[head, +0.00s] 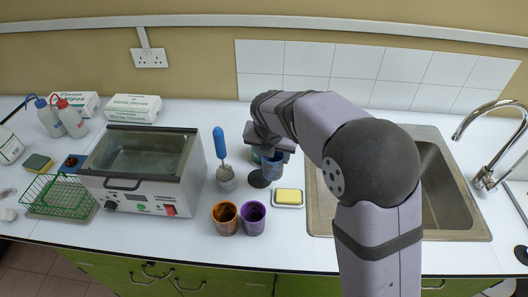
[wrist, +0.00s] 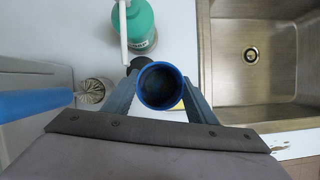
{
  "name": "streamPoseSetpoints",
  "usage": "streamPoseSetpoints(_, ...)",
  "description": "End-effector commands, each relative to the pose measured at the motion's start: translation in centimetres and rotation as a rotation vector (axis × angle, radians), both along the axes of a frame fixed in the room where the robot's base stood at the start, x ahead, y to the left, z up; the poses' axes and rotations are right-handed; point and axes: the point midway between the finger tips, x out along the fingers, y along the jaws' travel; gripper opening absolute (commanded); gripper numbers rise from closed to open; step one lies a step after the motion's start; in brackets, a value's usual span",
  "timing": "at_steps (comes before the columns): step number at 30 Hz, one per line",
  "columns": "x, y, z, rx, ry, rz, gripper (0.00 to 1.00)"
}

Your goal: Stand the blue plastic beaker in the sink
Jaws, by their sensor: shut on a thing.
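The blue beaker (wrist: 162,102) is between the two fingers of my gripper (wrist: 159,80) in the wrist view, its round open mouth facing the camera. My gripper is shut on it. In the head view the beaker (head: 273,166) is partly hidden by my gripper and wrist, left of the sink; I cannot tell whether it touches the counter. The steel sink (head: 455,222) is to the right, partly covered by my arm. Its basin and drain also show at the right of the wrist view (wrist: 228,75).
A green bottle (wrist: 140,25) stands just behind the beaker. A yellow sponge in a dish (head: 289,197), orange (head: 225,218) and purple (head: 253,218) cups, and a blue-handled brush in a holder (head: 222,150) are nearby. A tap (head: 487,160) stands at the sink's right.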

Motion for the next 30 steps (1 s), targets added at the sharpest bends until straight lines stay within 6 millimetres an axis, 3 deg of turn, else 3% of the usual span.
streamPoseSetpoints(15,-6.7,-8.3,-0.1,0.002,-0.002,-0.005,0.26)
streamPoseSetpoints(22,-8.4,-10.3,-0.1,0.001,-0.001,-0.003,0.26)
streamPoseSetpoints(30,-9.1,-11.0,0.0,0.000,0.000,-0.001,0.26)
